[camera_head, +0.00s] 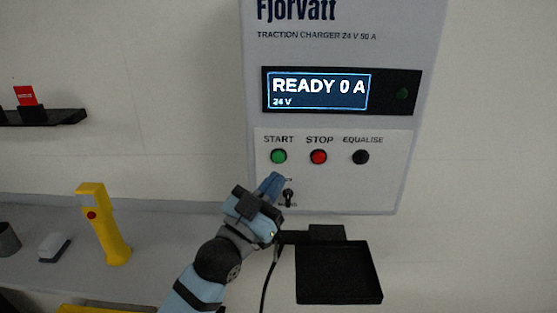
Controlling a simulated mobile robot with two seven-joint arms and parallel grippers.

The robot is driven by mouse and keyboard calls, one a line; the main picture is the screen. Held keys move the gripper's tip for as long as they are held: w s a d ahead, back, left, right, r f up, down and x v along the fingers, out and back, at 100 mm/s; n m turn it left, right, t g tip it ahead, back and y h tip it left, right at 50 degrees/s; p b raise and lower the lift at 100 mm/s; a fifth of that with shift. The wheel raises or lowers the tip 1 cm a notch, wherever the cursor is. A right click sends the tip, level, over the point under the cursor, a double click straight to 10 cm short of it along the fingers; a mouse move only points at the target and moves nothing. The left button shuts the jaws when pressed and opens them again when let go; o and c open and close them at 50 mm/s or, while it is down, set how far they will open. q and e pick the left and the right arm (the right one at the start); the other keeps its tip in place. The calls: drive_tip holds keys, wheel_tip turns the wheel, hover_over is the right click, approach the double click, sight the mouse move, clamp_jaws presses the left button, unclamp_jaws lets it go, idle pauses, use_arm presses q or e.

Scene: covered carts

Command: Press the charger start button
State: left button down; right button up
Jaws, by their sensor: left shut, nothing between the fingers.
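The charger (340,195) is a pale wall box with a "Fjorvatt" label. Its screen (317,91) reads "READY 0 A" and "24 V". The green start button (279,156) sits at the left of the row under the word START. The red stop button (319,157) and the black equalise button (361,157) are to its right. My left gripper (279,178) is shut and empty, with its blue fingertips just below the start button in the picture. I cannot tell how far the tips are from the panel. My right gripper is not in view.
A black key switch (288,197) is beside my fingers. A black tray (340,272) sticks out below the charger, and a black cable (267,285) hangs beside it. A yellow handheld tool (105,225) stands on the grey ledge (160,225) at left. A black shelf (62,118) is on the wall.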

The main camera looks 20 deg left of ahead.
sight(279, 157)
use_arm(q)
drive_tip(key=w+a, duration=0.1)
drive_tip(key=w, duration=0.5)
drive_tip(key=shift+a, duration=0.35)
idle(1.7)
drive_tip(key=shift+w+a, duration=0.1)
drive_tip(key=shift+w, duration=0.25)
drive_tip(key=shift+w+a, duration=0.1)
drive_tip(key=shift+w, duration=0.35)
idle(0.5)
drive_tip(key=shift+s, duration=0.15)
idle(0.3)
drive_tip(key=shift+s+d+p, duration=0.25)
drive_tip(key=shift+s+p, duration=0.1)
drive_tip(key=shift+s, duration=0.35)
